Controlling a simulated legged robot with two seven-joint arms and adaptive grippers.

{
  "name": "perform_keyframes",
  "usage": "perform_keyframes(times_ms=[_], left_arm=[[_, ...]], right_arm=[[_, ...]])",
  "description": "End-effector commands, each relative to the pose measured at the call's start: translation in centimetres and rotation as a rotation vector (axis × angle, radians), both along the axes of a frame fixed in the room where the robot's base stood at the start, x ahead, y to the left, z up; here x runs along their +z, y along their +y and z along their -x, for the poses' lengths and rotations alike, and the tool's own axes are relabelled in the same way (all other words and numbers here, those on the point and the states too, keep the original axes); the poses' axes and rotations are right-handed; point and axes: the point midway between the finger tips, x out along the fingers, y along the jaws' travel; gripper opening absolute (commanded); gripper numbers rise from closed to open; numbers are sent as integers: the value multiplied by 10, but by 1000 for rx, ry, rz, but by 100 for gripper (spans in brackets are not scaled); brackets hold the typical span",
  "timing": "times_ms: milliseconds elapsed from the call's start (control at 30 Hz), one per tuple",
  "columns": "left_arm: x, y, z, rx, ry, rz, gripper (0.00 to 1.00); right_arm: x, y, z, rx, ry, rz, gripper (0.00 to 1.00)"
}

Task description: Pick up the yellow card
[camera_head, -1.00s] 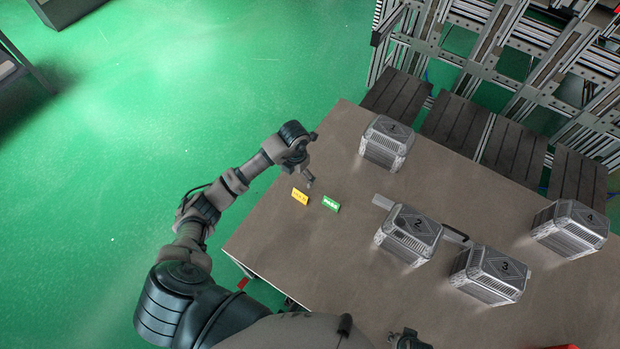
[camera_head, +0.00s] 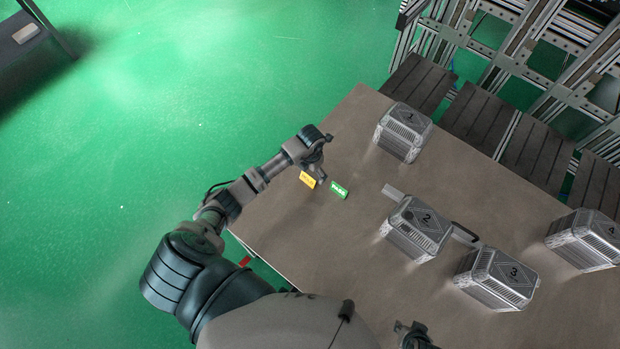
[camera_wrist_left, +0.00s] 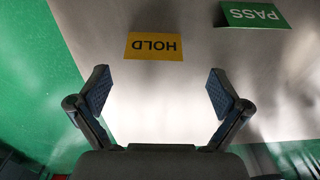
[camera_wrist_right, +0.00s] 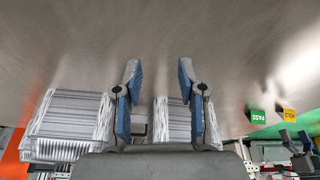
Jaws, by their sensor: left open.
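The yellow card (camera_head: 307,180) stands on the table near its left edge. In the left wrist view the yellow card (camera_wrist_left: 154,46) reads HOLD, upside down, and lies beyond and between my fingertips. My left gripper (camera_wrist_left: 157,90) is open and empty, apart from the card. In the head view my left gripper (camera_head: 319,165) is close beside the card, its fingers small. The right wrist view shows the yellow card (camera_wrist_right: 289,114) at the right. My right gripper (camera_wrist_right: 157,80) has its two fingers apart, with nothing held between them.
A green PASS card (camera_head: 339,190) stands just right of the yellow card. Grey numbered boxes stand farther right, including box 1 (camera_head: 404,132), box 2 (camera_head: 416,228) and box 3 (camera_head: 497,278). The table (camera_head: 330,250) is bare around the cards.

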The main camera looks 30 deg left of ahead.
Motion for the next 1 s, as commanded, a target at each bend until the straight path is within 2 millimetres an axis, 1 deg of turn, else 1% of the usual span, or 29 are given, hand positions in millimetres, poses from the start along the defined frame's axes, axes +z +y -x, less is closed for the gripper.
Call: perform_keyframes(times_ms=[33,100,200,300,400,600,667,700,767,800,1000], left_arm=[[-9,1,1,2,4,1,100],[-21,4,0,3,6,5,100],[-36,7,-1,3,6,5,100],[-46,7,-1,1,5,4,100],[-49,8,-1,1,3,4,100],[-48,7,-1,0,1,2,100],[-47,6,-1,0,1,1,85],[-47,6,-1,0,1,1,75],[-47,6,-1,0,1,0,61],[-47,6,-1,0,1,1,58],[-48,7,-1,1,1,3,57]], right_arm=[[-2,3,-7,2,-29,-7,40],[-2,8,-19,5,-86,-17,40],[0,14,-36,9,-166,-35,40],[3,18,-47,13,-225,-49,40],[5,20,-53,15,-253,-55,40],[6,19,-53,15,-258,-57,40],[6,19,-53,14,-257,-57,40],[6,18,-53,15,-257,-57,40],[5,18,-54,14,-254,-55,40],[5,19,-54,14,-254,-55,40],[5,19,-54,16,-254,-55,40]])
